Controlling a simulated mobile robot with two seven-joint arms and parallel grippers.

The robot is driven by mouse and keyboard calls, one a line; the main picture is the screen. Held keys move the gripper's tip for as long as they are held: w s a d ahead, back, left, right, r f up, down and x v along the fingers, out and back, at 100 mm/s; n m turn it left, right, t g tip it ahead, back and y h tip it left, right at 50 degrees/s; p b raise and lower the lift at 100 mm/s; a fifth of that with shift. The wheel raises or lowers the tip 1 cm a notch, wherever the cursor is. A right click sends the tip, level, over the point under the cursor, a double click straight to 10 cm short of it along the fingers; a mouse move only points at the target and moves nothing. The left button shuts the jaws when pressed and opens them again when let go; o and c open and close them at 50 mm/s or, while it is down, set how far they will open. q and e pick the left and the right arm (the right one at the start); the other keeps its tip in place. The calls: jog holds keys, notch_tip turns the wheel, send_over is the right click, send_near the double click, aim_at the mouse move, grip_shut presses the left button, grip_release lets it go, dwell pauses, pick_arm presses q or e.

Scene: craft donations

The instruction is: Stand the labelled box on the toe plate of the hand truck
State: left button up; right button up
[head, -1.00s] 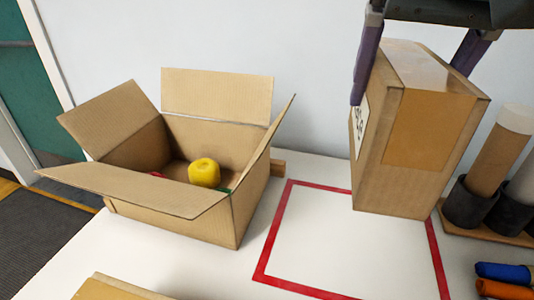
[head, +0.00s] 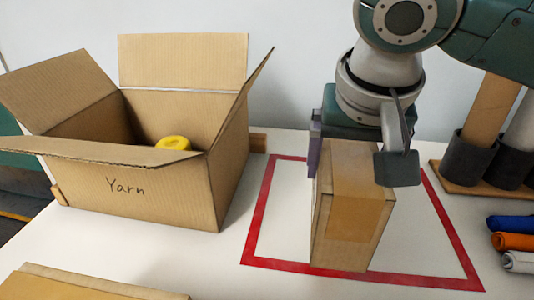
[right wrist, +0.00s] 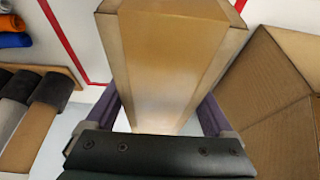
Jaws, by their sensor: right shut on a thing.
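The taped cardboard box (head: 352,222) is upright inside the red outline on the white table. My right gripper (head: 357,158) comes down over it from above, with one finger on each side, shut on its upper part. I cannot tell whether its base touches the table. The box's marked label does not show clearly now. In the right wrist view the box (right wrist: 165,50) lies between the purple fingers (right wrist: 161,112). My left gripper and the hand truck are in neither view.
An open carton marked "Yarn" (head: 165,195) with a yellow ball (head: 174,143) stands at left. A red outline (head: 258,215) surrounds the box. Tubes in dark holders (head: 470,153) and coloured rolls (head: 512,242) are at right. Another cardboard piece (head: 85,285) lies at the front left.

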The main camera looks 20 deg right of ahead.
jog(key=shift+f+b, duration=0.7)
jog(key=shift+f, duration=1.7)
jog(key=shift+f, duration=0.1)
jog(key=o, duration=1.5)
